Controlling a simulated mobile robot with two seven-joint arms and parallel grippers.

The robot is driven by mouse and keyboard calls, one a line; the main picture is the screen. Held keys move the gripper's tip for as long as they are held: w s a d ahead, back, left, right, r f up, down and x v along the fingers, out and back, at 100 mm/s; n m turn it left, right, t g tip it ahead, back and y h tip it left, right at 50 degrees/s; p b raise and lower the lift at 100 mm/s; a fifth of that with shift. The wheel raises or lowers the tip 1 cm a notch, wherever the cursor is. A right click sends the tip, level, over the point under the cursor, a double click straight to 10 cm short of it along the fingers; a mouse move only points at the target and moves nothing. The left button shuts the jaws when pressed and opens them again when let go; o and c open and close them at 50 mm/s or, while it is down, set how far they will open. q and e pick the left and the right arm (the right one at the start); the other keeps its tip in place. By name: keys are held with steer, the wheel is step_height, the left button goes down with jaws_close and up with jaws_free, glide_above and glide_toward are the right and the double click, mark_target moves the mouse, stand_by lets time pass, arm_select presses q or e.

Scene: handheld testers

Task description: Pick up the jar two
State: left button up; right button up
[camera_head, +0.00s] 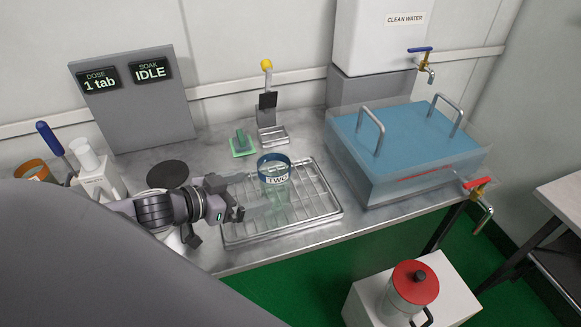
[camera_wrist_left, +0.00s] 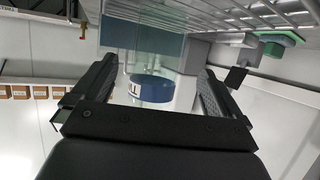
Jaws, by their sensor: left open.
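Jar two (camera_head: 275,183) is a clear glass jar with a blue band marked "TWO" near its top. It stands upright on the wire drying rack (camera_head: 328,207). My left gripper (camera_head: 252,194) is open at the jar's left side, reaching toward it at about mid-height. In the left wrist view the jar (camera_wrist_left: 145,62) shows upside down between the two spread fingers of the gripper (camera_wrist_left: 152,88), with a gap on each side. Whether a finger touches the glass cannot be told. My right gripper is not in view.
A green scrubber (camera_head: 242,144) and a metal stand with a yellow knob (camera_head: 266,65) are behind the rack.

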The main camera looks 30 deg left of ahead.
mark_target(262, 187)
arm_select(q)
steer(key=shift+w+d, duration=0.15)
steer(key=shift+w, duration=0.8)
steer(key=shift+d+x, duration=0.15)
steer(key=shift+x, duration=0.75)
steer(key=shift+d+x, duration=0.15)
steer(key=shift+x, duration=1.95)
steer(key=shift+s+f, duration=0.15)
steer(key=c, duration=1.2)
